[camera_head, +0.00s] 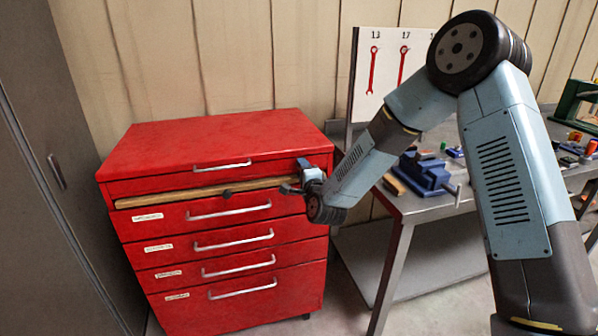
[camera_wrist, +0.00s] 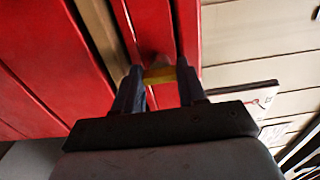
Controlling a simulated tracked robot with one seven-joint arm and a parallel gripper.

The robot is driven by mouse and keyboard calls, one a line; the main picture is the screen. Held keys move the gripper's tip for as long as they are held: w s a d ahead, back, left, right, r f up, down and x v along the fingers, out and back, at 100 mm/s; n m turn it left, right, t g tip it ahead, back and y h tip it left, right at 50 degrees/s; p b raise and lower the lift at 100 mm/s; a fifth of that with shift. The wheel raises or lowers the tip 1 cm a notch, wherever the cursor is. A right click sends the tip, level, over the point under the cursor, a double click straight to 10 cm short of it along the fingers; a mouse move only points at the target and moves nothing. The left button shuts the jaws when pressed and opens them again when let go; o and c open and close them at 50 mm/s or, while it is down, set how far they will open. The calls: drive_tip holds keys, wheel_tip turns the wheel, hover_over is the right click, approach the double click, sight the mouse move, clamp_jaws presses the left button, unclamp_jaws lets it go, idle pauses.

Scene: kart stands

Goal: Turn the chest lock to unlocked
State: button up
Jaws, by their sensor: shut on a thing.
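The red tool chest (camera_head: 215,140) stands against the wall in the head view, its front towards me. My gripper (camera_head: 297,176) is at the upper right of the chest front, near the right end of the wooden strip. In the wrist view, my gripper (camera_wrist: 160,82) is shut on a small yellow piece, which I take to be the chest lock (camera_wrist: 160,73), at the red chest front. The fingers lie on either side of it. In the head view my gripper hides the lock. I cannot tell which position it is turned to.
The chest has several drawers with metal handles (camera_head: 230,210) and a dark knob (camera_head: 227,193) on the wooden strip. A metal workbench (camera_head: 405,212) with a blue vise (camera_head: 425,175) stands to the right. A grey cabinet (camera_head: 50,200) stands at the left.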

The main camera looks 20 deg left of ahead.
drive_tip(key=shift+s+d+f, duration=0.1)
drive_tip(key=shift+f, duration=0.25)
drive_tip(key=o, duration=0.8)
drive_tip(key=shift+o, duration=1.3)
drive_tip(key=shift+r, duration=0.15)
drive_tip(key=v, duration=1.3)
drive_tip(key=shift+s, duration=0.3)
drive_tip(key=shift+d, duration=0.15)
